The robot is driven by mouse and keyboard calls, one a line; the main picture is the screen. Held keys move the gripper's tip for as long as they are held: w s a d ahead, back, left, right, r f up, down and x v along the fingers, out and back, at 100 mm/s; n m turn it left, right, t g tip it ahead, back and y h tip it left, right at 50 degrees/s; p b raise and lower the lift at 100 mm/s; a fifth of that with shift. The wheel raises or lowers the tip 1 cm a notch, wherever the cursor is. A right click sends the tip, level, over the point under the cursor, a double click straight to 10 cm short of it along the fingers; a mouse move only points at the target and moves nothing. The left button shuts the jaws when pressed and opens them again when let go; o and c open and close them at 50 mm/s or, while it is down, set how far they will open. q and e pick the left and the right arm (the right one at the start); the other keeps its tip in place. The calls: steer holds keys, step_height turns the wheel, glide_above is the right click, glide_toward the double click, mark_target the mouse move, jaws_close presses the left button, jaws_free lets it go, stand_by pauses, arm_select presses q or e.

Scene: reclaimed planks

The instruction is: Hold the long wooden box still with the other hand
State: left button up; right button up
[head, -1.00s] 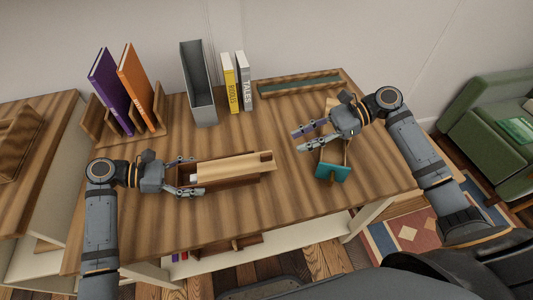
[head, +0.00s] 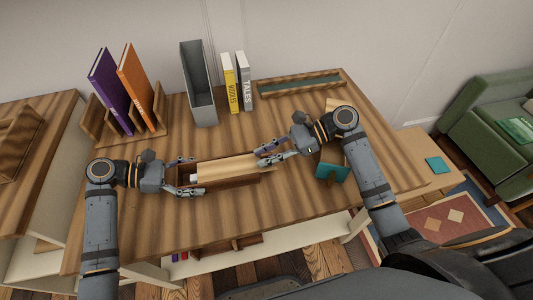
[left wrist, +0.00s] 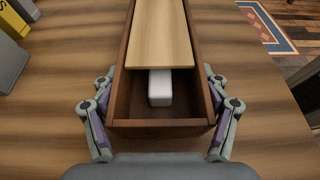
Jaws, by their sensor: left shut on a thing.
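The long wooden box (head: 235,182) lies on the table, dark brown with a pale sliding lid (head: 225,167). The lid is shifted right, leaving the left end open. In the left wrist view, a white block (left wrist: 160,88) shows inside, partly under the lid (left wrist: 158,35). My left gripper (head: 190,178) is shut on the box's left end, one finger along each long side. My right gripper (head: 264,158) is at the box's right end, its fingers apart beside the lid's end. Whether they touch the lid or box is unclear.
A teal-ended wooden stand (head: 332,174) is close under my right arm. Behind the box are a grey holder (head: 203,100), upright yellow and grey books (head: 231,85), and a long tray (head: 300,86). A rack with purple and orange books (head: 137,90) stands back left.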

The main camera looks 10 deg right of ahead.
arm_select(q)
steer(key=shift+f, duration=0.1)
arm_select(e)
jaws_close()
steer(key=d, duration=0.5)
steer(key=shift+s, duration=0.1)
steer(key=shift+o, duration=1.7)
jaws_free()
steer(key=v, duration=1.2)
